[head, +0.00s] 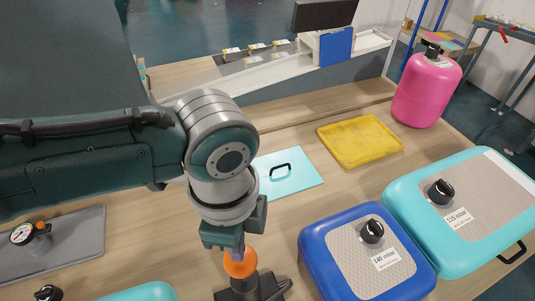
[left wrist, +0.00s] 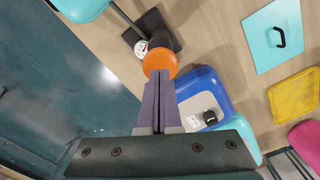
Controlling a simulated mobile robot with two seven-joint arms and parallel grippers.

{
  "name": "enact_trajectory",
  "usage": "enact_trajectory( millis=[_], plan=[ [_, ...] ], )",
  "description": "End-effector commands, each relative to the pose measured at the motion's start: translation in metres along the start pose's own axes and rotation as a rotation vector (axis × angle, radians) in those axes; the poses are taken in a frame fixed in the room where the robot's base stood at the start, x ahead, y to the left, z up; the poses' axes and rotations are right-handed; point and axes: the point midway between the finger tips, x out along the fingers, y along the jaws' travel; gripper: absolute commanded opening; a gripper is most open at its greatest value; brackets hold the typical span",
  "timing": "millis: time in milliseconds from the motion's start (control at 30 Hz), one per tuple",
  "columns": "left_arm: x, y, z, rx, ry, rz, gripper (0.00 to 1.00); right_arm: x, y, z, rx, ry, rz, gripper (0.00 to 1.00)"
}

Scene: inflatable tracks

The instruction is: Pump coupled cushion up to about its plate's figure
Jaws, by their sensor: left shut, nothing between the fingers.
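My left gripper (head: 233,247) is shut and empty, pointing down with its fingertips at the orange pump knob (head: 241,266). The tips overlap the knob in the left wrist view (left wrist: 160,74), so I cannot tell touching from just above. The pump's dark foot (head: 252,288) stands on the bench, and a white dial gauge (left wrist: 140,47) shows beside it. The blue cushion (head: 343,266) has a black valve cap and a plate reading 140 mbar. No hose coupling is visible. My right gripper is out of view.
A turquoise lid (head: 305,181) with a black handle and a yellow tray (head: 360,141) lie behind. A pink cylinder (head: 427,92) stands at the back right. At left, a grey mat (head: 80,245) holds a gauge device (head: 24,234). Another turquoise cushion (head: 140,292) is at the front.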

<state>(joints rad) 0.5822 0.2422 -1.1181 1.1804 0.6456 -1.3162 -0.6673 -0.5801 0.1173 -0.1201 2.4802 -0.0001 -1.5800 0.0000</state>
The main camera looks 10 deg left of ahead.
Motion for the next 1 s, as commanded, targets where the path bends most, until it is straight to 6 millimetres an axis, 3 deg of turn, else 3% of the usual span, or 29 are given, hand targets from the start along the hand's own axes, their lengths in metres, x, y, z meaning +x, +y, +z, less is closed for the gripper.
enact_trajectory(
  millis=[367, 1000],
  plan=[
    [0.002, 0.000, 0.000, 0.000, 0.000, 0.000, 0.00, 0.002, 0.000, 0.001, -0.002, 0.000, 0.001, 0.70],
    [0.033, 0.000, 0.000, -0.001, 0.001, -0.001, 0.00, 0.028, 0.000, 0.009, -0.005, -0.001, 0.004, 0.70]
  ],
)
